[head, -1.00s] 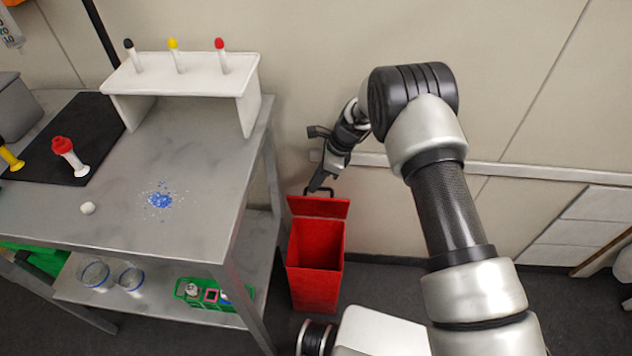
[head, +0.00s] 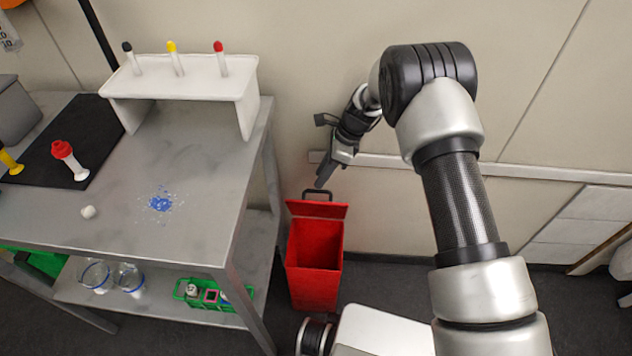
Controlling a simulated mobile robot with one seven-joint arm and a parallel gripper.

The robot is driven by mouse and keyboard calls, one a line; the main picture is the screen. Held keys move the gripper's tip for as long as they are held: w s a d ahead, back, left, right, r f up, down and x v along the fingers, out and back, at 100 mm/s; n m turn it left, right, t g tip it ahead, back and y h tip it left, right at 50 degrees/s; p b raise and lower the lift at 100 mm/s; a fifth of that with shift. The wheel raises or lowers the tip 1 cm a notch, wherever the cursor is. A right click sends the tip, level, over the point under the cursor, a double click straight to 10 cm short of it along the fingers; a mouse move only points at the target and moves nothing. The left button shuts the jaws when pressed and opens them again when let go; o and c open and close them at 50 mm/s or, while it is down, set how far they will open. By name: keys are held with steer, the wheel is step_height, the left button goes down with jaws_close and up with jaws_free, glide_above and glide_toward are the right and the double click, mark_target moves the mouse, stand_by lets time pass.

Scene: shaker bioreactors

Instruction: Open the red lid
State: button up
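The red lid (head: 317,209) belongs to a red bin (head: 315,270) on the floor, right of the steel table. A dark handle (head: 318,192) sticks up from the lid's top edge. My gripper (head: 321,184) points down just above and beside the handle. It looks apart from the handle or barely at it; I cannot tell if they touch. Its fingers are too small and overlapped to show their opening.
The steel table (head: 205,225) stands left of the bin, with a white tube rack (head: 190,88) and blue spilled bits (head: 160,203) on top. Its lower shelf holds a green rack (head: 205,297) and glass vessels. A wall rail (head: 400,164) runs behind my arm.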

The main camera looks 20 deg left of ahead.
steer(key=shift+p+v, duration=0.35)
steer(key=shift+v, duration=2.4)
steer(key=s+d+r+n+t, duration=0.1)
steer(key=s+d+r+n, duration=0.1)
steer(key=d+r, duration=0.55)
steer(key=s+d+r+n+t+h, duration=0.1)
steer(key=s+d+r+n, duration=0.2)
steer(key=r, duration=0.7)
steer(key=s+d+r+n+t, duration=0.2)
steer(key=d+r, duration=0.4)
steer(key=r, duration=0.3)
steer(key=s+d+r+n+t+h, duration=0.2)
steer(key=s+d+r+n, duration=0.15)
steer(key=s+d, duration=0.5)
steer(key=s+d+r+n+t+h, duration=0.1)
steer(key=s+d+r+n, duration=0.35)
steer(key=s, duration=0.65)
step_height(320, 180, up, 17)
steer(key=d+p, duration=0.1)
steer(key=p, duration=1.8)
steer(key=shift+s+d+r, duration=0.15)
steer(key=shift+s+d, duration=0.15)
steer(key=shift+s, duration=0.1)
steer(key=shift+a+n, duration=0.1)
steer(key=shift+n, duration=0.2)
